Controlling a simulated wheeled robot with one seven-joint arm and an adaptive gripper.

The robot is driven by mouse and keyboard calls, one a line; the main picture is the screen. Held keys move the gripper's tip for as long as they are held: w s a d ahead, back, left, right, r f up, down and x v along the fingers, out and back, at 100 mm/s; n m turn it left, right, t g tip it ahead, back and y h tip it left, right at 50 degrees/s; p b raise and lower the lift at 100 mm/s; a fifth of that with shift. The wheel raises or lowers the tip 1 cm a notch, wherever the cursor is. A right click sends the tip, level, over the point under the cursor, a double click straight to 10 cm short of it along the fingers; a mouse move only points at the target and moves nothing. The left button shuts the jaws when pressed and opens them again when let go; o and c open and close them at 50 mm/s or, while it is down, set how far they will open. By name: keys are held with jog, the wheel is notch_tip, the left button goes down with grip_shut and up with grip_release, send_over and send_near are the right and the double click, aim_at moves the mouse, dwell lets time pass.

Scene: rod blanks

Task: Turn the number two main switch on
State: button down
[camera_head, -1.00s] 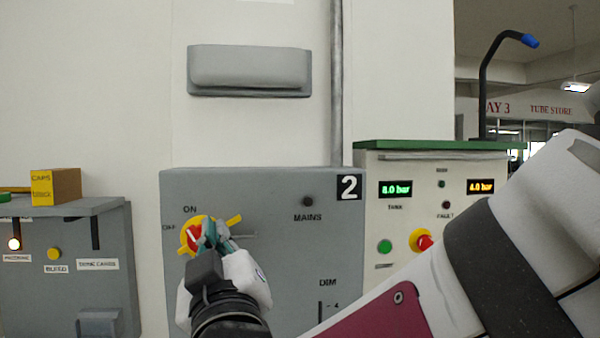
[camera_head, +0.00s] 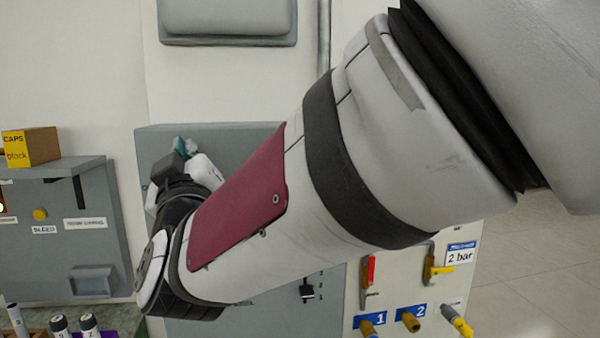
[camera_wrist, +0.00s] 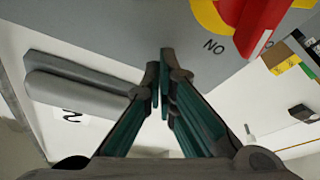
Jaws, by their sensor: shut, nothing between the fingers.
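The number two main switch shows in the wrist view as a red handle (camera_wrist: 262,24) on a yellow disc at the top right, cut by the frame edge. The handle's near end lies beside the ON lettering (camera_wrist: 213,46), which appears upside down. In the head view my arm hides the switch; the grey cabinet (camera_head: 225,135) shows around it. My gripper (camera_head: 183,146) is near the cabinet's upper left. Its fingers (camera_wrist: 162,72) are shut and empty, apart from the handle in the wrist view. The mains lamp is hidden.
A grey wall housing (camera_head: 228,18) is above. Red and yellow valve handles (camera_head: 368,270) and numbered hose ports (camera_head: 408,318) are at lower right. My arm crosses the middle.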

jog(key=shift+w+d+f+b, duration=0.15)
jog(key=shift+d+f+b, duration=0.15)
jog(key=shift+f+b, duration=0.2)
jog(key=shift+w+d+f+b, duration=0.1)
jog(key=shift+d+f+b, duration=0.2)
jog(key=shift+f, duration=0.35)
jog(key=shift+w+d+f+b, duration=0.15)
jog(key=shift+d+f+b, duration=0.1)
jog(key=shift+f+b, duration=0.3)
jog(key=shift+w+d+f+m+t+h+b, duration=0.1)
jog(key=shift+d+f+m+t+h+b, duration=0.35)
jog(key=shift+m, duration=0.65)
jog(key=shift+d, duration=0.15)
